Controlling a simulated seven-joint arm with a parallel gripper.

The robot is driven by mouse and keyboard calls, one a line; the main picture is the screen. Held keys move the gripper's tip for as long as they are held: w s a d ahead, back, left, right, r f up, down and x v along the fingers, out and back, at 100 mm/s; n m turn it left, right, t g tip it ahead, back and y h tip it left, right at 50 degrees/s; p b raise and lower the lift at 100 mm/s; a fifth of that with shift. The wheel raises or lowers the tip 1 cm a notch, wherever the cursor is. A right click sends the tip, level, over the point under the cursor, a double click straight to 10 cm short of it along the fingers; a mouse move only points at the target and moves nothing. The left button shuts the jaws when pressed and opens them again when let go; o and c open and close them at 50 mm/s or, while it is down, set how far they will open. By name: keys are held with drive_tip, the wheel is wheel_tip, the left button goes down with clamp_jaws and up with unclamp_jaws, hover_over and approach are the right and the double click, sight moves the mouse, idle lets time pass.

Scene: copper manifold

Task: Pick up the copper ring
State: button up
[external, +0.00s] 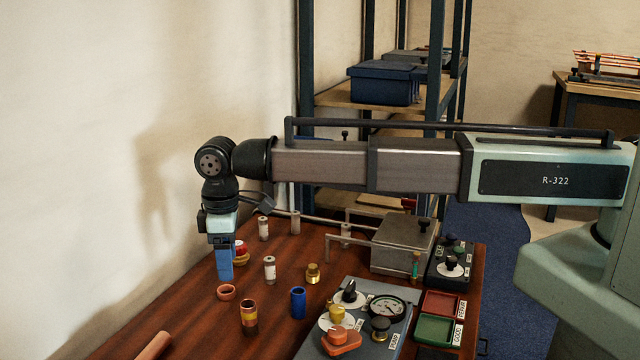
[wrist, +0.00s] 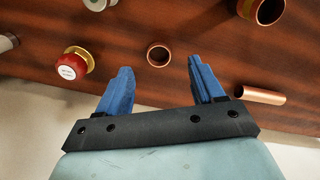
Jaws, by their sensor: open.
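The copper ring (external: 227,297) is a short, hollow ring on the brown wooden table, near its left side. In the wrist view the ring (wrist: 149,60) lies just beyond the fingertips, roughly midway between them, with its opening facing the camera. My gripper (external: 224,278) points down above the table, a little above and slightly behind the ring in the external view. In the wrist view my gripper (wrist: 162,70) shows two blue fingers spread apart with nothing between them. The ring appears clear of both fingers.
A red-capped brass fitting (wrist: 74,64) stands close to the left finger. A copper tube (wrist: 260,95) lies right of the right finger. A copper-and-yellow cylinder (external: 249,318), a blue cylinder (external: 298,303) and a brass fitting (external: 313,273) stand nearby. A gauge panel (external: 372,290) stands further right.

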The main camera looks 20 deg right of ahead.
drive_tip(key=shift+w+a+f, duration=0.1)
drive_tip(key=shift+f, duration=1.5)
drive_tip(key=shift+w+f, duration=0.1)
drive_tip(key=shift+f, duration=1.45)
drive_tip(key=c, duration=1.1)
drive_tip(key=shift+r, duration=0.1)
